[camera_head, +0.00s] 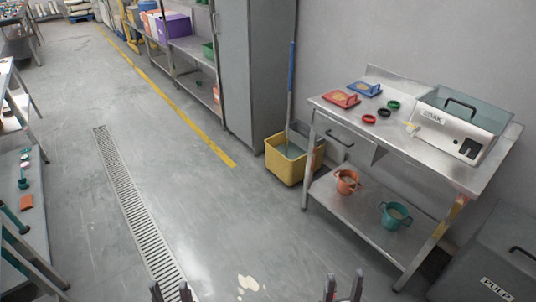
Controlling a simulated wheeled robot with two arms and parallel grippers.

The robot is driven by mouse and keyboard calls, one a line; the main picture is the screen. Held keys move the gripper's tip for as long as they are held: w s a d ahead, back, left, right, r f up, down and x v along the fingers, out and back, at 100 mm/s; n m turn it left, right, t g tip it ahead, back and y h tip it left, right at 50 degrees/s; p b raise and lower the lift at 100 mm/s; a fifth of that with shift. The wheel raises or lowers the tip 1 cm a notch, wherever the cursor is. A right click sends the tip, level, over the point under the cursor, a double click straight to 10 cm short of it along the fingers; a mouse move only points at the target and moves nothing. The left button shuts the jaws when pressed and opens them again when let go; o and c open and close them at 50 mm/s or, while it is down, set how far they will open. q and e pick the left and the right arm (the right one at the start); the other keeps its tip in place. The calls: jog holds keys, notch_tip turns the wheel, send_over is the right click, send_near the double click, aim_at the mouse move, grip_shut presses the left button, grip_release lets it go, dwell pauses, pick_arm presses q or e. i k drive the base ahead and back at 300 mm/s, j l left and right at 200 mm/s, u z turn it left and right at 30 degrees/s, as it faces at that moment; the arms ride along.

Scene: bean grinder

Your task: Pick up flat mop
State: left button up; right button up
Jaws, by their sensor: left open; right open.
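The flat mop has a long upright pole (291,75) with a blue upper part and a paler lower part. Its lower end goes down into a yellow bucket (284,172) on the floor, between the grey cabinet and the metal table. The mop head is not clearly visible in the bucket. My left gripper (170,292) is at the bottom edge, open and empty. My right gripper (343,289) is at the bottom edge, further right, open and empty. Both are well apart from the mop.
A grey cabinet (250,75) stands behind. The floor is open, with a pale spill (248,284) near my grippers.

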aim_at(293, 45)
jog(key=i+j, duration=0.45)
jog(key=i+j+u, duration=0.15)
jog(key=i+j, duration=0.3)
jog(key=i, duration=0.2)
jog(key=i+l, duration=0.1)
jog(key=i, duration=0.35)
jog(key=i+l+u, duration=0.15)
jog(key=i, duration=0.8)
